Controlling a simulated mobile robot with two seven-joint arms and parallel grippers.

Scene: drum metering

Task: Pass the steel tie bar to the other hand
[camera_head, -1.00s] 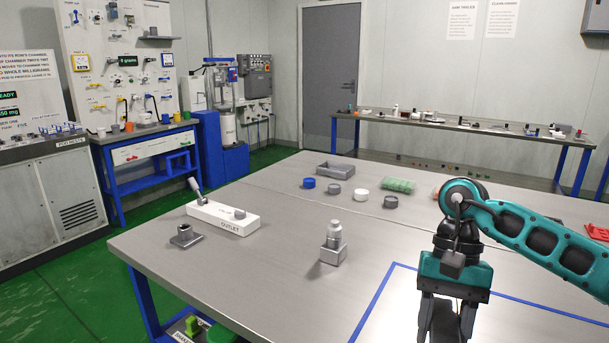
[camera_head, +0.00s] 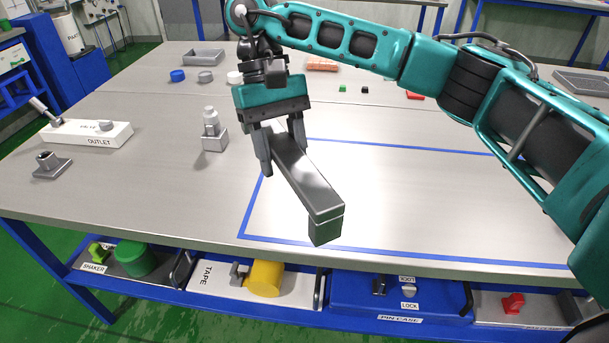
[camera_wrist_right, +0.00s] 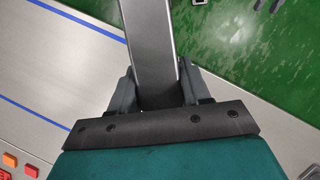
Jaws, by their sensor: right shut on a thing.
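The steel tie bar (camera_head: 306,182) is a long grey bar with a squared block at its near end. My right gripper (camera_head: 283,163) is shut on it and holds it above the table, over the blue-outlined area. In the right wrist view the bar (camera_wrist_right: 152,45) runs between the two fingers of the right gripper (camera_wrist_right: 158,88), with green floor beyond. My left gripper is not in view.
The steel table (camera_head: 110,190) carries a white outlet block (camera_head: 90,134), a grey flanged fitting (camera_head: 52,165) and a small bottle in a grey holder (camera_head: 214,140) at left. A grey tray (camera_head: 204,57) and small caps lie farther back. Labelled bins line the shelf below the front edge.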

